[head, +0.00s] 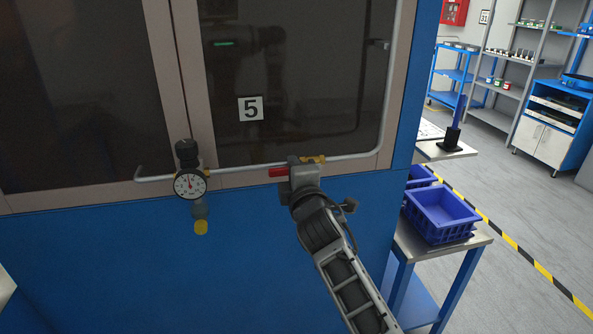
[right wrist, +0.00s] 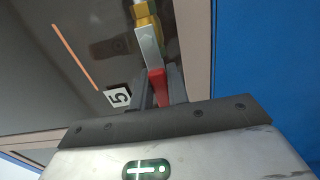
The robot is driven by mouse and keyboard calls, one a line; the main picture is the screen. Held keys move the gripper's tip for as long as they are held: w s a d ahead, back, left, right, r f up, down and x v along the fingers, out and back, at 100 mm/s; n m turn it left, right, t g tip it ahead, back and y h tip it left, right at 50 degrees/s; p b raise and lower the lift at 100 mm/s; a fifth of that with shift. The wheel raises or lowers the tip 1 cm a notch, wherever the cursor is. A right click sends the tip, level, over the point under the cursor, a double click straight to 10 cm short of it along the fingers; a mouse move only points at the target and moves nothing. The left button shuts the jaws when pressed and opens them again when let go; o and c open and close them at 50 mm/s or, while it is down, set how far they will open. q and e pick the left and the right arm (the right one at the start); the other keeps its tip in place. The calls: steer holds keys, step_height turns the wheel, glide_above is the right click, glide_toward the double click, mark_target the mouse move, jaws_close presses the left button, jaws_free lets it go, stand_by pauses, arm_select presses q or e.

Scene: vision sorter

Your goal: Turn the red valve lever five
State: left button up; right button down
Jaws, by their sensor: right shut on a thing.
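The red valve lever (head: 278,172) is on the pipe below the label 5 (head: 250,109) on the machine front. Its red end pokes out to the left of my right gripper (head: 292,172), and the brass valve body (head: 315,159) shows just to the right. The lever lies roughly along the pipe. In the right wrist view the lever's red grip (right wrist: 157,84) sits between the two dark fingers, and its bare metal part runs up to the brass fitting (right wrist: 146,20). My right gripper is shut on the lever. My left gripper is out of view.
A pressure gauge (head: 190,184) hangs on the same pipe (head: 240,168) to the left. The machine's dark window is close behind. Blue crates (head: 441,214) stand on a side table at right, with shelves (head: 510,55) and open floor beyond.

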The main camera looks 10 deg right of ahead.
steer(key=c, duration=1.4)
jaws_free()
steer(key=shift+o, duration=0.2)
steer(key=shift+s, duration=0.15)
steer(key=s+d, duration=0.2)
steer(key=s, duration=1.3)
steer(key=shift+s+b, duration=0.3)
steer(key=shift+b, duration=0.05)
steer(key=s+d+f+m+g, duration=0.3)
steer(key=s+f+m, duration=0.5)
steer(key=f, duration=0.5)
steer(key=s+d+f+m+g, duration=0.4)
steer(key=s+f+m, duration=0.4)
steer(key=s+f, duration=0.3)
step_height(320, 180, down, 3)
steer(key=shift+s+f+m+g+y, duration=0.1)
steer(key=shift+s+m+g+y, duration=0.05)
steer(key=shift+m+g+y, duration=0.2)
